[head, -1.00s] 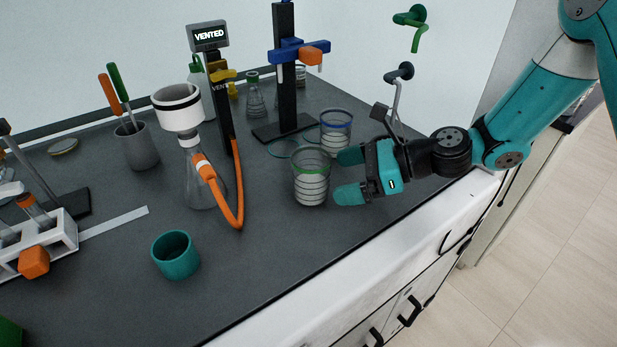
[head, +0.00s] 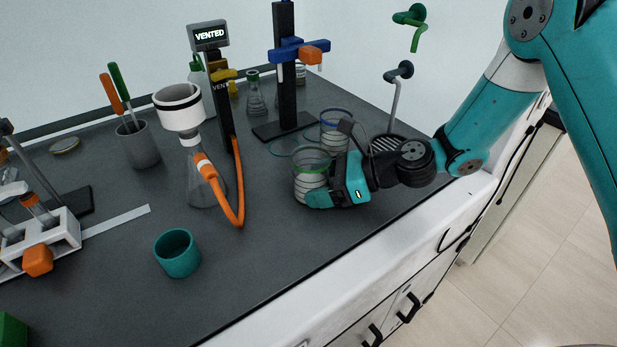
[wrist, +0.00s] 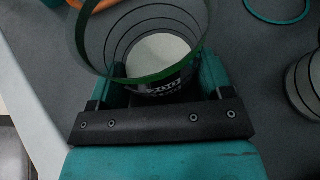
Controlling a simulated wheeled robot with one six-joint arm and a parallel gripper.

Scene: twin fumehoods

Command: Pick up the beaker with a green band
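The green-banded beaker (head: 311,170) is clear glass with dark rings and a green rim. It stands upright on the dark bench top in the head view. My gripper (head: 322,182) is low at its right side, with the near finger in front of the beaker's lower part. The far finger is mostly hidden behind the glass. In the wrist view the beaker (wrist: 150,35) sits between the two teal fingers, its green rim toward the camera. The fingers look spread around it; firm contact is not visible.
A blue-banded beaker (head: 337,128) stands close behind my gripper. A filter flask (head: 205,180) with an orange hose stands to the left, and a teal cup (head: 177,253) front left. A clamp stand (head: 287,80) is behind. The bench in front of the beaker is clear.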

